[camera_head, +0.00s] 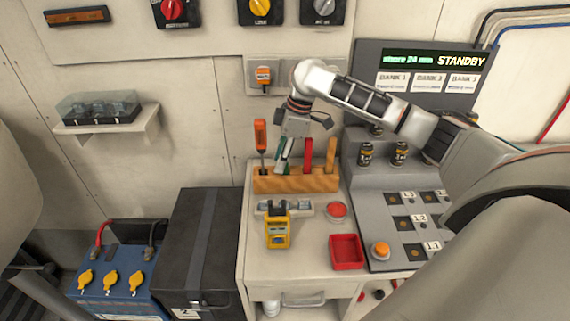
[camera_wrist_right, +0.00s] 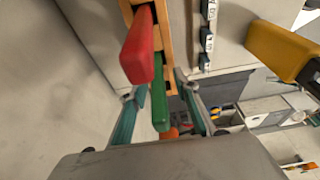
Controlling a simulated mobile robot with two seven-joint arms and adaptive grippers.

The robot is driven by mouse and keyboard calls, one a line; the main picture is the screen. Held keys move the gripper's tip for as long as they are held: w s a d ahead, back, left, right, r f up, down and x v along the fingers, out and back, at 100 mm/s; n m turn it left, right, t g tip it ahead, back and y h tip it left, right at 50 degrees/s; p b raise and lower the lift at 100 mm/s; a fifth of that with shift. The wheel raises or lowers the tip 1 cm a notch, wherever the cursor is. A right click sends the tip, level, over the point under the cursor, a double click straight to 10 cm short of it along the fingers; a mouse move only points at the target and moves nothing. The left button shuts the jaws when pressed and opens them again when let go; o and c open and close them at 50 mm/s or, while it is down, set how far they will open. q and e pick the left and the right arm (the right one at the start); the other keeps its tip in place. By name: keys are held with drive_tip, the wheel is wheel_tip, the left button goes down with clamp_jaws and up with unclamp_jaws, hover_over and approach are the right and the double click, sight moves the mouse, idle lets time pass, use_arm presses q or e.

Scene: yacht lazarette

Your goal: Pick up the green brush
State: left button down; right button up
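A wooden block (camera_head: 295,184) on the counter holds upright tools: an orange-handled screwdriver (camera_head: 260,137), a red-handled tool (camera_head: 308,154) and a tan-handled one (camera_head: 331,155). The green brush (camera_wrist_right: 160,101) stands between the orange and red tools; in the head view it is partly covered by my right gripper (camera_head: 285,148). In the right wrist view the two teal fingers of my right gripper (camera_wrist_right: 161,92) are apart, one on each side of the green handle, with gaps visible. The red handle (camera_wrist_right: 141,48) is close by. My left gripper is not in view.
In front of the block are a yellow meter (camera_head: 277,232), a red button (camera_head: 336,210) and a red tray (camera_head: 346,252). A grey panel with switches (camera_head: 412,226) is on the right. A black box (camera_head: 203,240) stands left of the counter.

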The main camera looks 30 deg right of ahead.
clamp_jaws()
drive_tip(key=shift+r, duration=0.1)
